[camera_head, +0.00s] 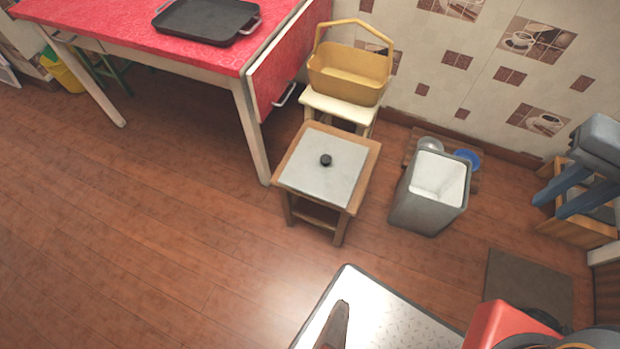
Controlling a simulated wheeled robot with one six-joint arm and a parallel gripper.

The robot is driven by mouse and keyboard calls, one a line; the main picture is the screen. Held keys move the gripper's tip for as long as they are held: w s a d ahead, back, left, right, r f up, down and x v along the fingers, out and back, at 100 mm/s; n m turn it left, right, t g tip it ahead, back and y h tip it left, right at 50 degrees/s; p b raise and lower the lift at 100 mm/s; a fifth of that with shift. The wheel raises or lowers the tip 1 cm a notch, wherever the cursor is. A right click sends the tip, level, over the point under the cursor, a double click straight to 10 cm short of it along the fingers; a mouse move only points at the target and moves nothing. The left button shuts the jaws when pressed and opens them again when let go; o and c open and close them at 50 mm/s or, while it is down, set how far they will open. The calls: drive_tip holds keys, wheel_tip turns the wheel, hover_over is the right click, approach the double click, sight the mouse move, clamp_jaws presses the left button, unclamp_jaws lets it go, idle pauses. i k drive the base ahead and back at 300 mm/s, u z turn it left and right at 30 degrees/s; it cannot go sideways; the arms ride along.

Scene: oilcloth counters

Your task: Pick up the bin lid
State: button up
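The bin lid (318,172) is a flat, light grey square plate with a black knob in its middle. It lies on top of a small wooden stool (287,182), with the knob up. The grey bin (420,205) stands on the floor to the right of the stool, open at the top, with a white inside. My gripper (550,206) is at the right edge, blue-grey, with its two fingers apart and nothing seen between them. It is well to the right of the lid and the bin.
A yellow basket (348,76) with a raised handle sits on a cream stool (338,107) behind the lid. A red-topped table (120,25) bears a black tray (207,20). A wooden crate (577,232) is behind my gripper. A dark mat (528,282) lies right. Floor left is clear.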

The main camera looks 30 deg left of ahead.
sight(327, 168)
drive_tip(key=k, duration=0.9)
drive_tip(key=u, duration=0.25)
drive_tip(key=i, duration=0.6)
drive_tip(key=u, duration=0.8)
drive_tip(key=i, duration=0.3)
drive_tip(key=u, duration=0.4)
drive_tip(key=k, duration=0.2)
drive_tip(key=z, duration=0.1)
